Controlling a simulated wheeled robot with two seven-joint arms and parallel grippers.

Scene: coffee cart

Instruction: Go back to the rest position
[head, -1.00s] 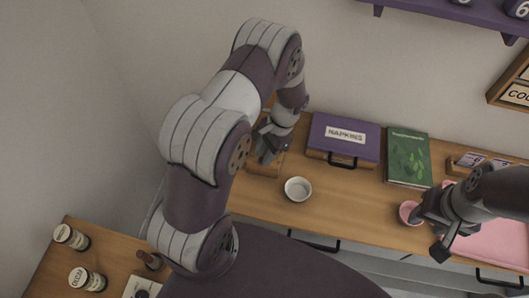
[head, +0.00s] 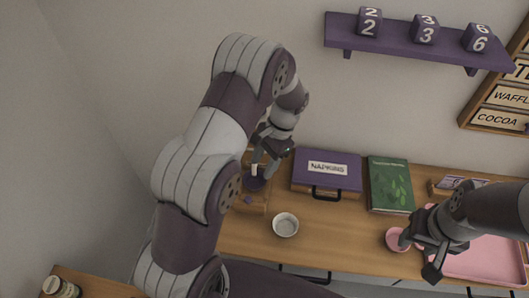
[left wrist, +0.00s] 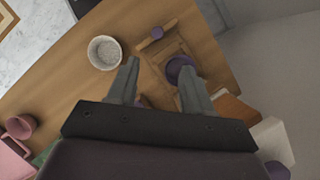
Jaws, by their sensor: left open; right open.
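My left gripper (head: 264,168) is open above the left end of the wooden counter (head: 330,229). In the left wrist view its two fingers (left wrist: 155,80) are spread with nothing between them. Below them is a wooden stand with a round purple piece (left wrist: 178,66); the left arm partly hides this stand in the head view. My right gripper (head: 424,258) is open at the right, close beside a pink cup (head: 396,240). I cannot tell whether it touches the cup.
A white bowl (head: 285,225) stands right of the stand. Behind are a purple napkin box (head: 327,174) and a green book (head: 390,185). A pink tray (head: 490,262) lies at the right. A purple shelf (head: 400,38) with numbered blocks hangs above.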

